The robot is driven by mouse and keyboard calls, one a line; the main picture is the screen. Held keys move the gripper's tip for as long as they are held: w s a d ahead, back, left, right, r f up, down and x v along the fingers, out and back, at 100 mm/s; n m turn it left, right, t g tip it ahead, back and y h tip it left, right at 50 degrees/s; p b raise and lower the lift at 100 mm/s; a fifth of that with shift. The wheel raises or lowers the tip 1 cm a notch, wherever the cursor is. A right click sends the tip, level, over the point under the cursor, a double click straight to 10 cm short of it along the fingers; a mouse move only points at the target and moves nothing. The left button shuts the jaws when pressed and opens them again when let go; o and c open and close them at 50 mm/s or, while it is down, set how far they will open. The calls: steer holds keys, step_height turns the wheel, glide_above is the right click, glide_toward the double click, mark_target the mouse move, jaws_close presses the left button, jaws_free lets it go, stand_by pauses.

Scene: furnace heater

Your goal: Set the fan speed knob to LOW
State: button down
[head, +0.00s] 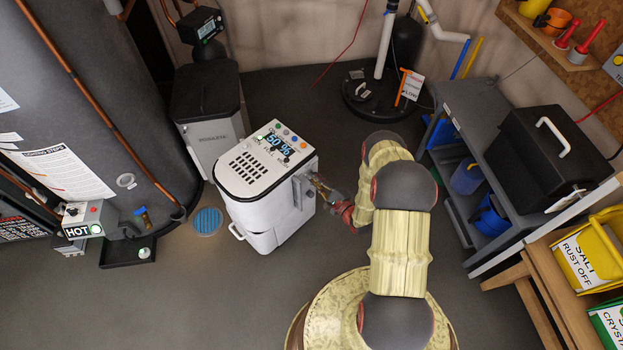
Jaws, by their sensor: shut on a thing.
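A white dehumidifier-like unit (262,205) stands on the floor left of my arm. My gripper (314,181) is at the unit's right side, below the top edge, beside a grey upright part (298,192). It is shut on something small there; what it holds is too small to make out.
A large grey tank (85,110) and a HOT control box (85,219) stand at left. A shelf cart (465,115) with a black case (543,150) stands at right. The floor in front of the unit is clear.

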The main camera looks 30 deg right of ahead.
steer(key=shift+f, duration=0.15)
steer(key=shift+n, duration=0.5)
steer(key=c, duration=1.8)
jaws_free()
steer(key=shift+o, duration=0.2)
steer(key=v, duration=0.7)
steer(key=shift+d+f, duration=0.15)
steer(key=shift+d, duration=0.2)
steer(key=shift+w, duration=0.1)
